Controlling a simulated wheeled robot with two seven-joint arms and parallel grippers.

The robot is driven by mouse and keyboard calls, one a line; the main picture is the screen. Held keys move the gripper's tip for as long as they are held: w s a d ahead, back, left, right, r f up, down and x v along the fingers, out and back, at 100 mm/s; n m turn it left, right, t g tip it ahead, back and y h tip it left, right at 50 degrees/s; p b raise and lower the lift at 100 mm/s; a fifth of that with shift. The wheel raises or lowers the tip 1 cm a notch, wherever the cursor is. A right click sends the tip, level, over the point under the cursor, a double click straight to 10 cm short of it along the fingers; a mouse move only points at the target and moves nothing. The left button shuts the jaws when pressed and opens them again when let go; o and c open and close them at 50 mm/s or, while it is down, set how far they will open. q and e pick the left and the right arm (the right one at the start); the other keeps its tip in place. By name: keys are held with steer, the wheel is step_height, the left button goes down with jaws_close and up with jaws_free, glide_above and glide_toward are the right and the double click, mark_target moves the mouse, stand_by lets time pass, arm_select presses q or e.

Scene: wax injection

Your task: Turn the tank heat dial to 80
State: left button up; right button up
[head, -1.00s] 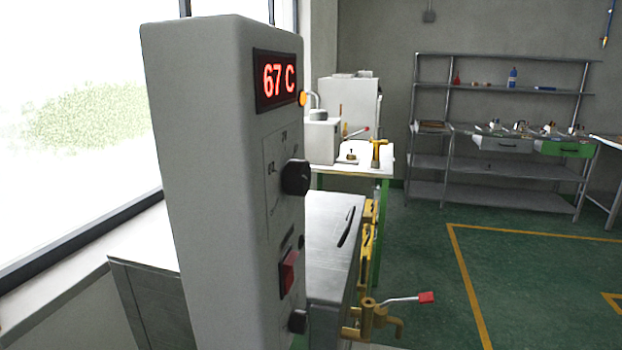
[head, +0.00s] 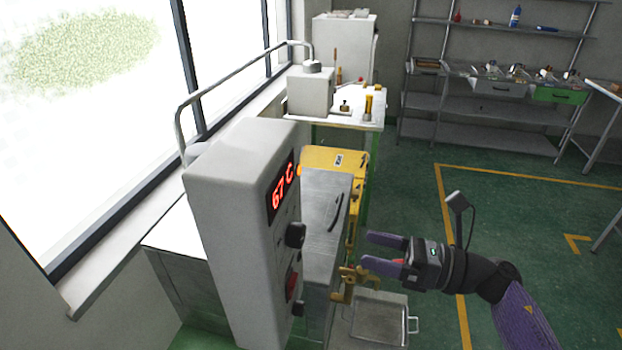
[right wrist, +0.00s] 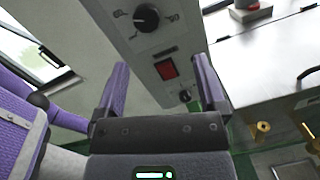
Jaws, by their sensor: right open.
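The grey control box (head: 232,215) stands at the middle left in the head view. Its red display (head: 282,193) reads 67 C. The black tank heat dial (head: 295,235) sits on its panel below the display. In the right wrist view the same dial (right wrist: 147,17) is near the top, with a pale pointer line; its scale figures are too small to read. My right gripper (head: 375,251) is open and empty, right of the panel and apart from the dial. Its two purple fingers (right wrist: 158,85) show below the dial in the wrist view. My left gripper is not in view.
A red rocker switch (right wrist: 166,70) and a smaller lower knob (right wrist: 185,95) share the panel. A brass tap (head: 350,278) and a steel tray (head: 378,322) lie near my right gripper. Green floor (head: 540,260) is clear to the right.

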mark_target(304, 235)
steer(key=a+n+p, duration=0.1)
steer(key=a, duration=0.2)
steer(key=w+a+r+g+p, duration=0.1)
steer(key=a, duration=0.2)
steer(key=a+r+n+p, duration=0.1)
steer(key=a, duration=0.2)
steer(key=shift+w+n, duration=0.2)
steer(key=shift+n, duration=0.1)
steer(key=shift+w+a+f+p, duration=0.15)
steer(key=shift+a+f+p, duration=0.15)
steer(key=shift+a, duration=0.2)
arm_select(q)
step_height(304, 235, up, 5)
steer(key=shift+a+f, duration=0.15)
arm_select(e)
jaws_close()
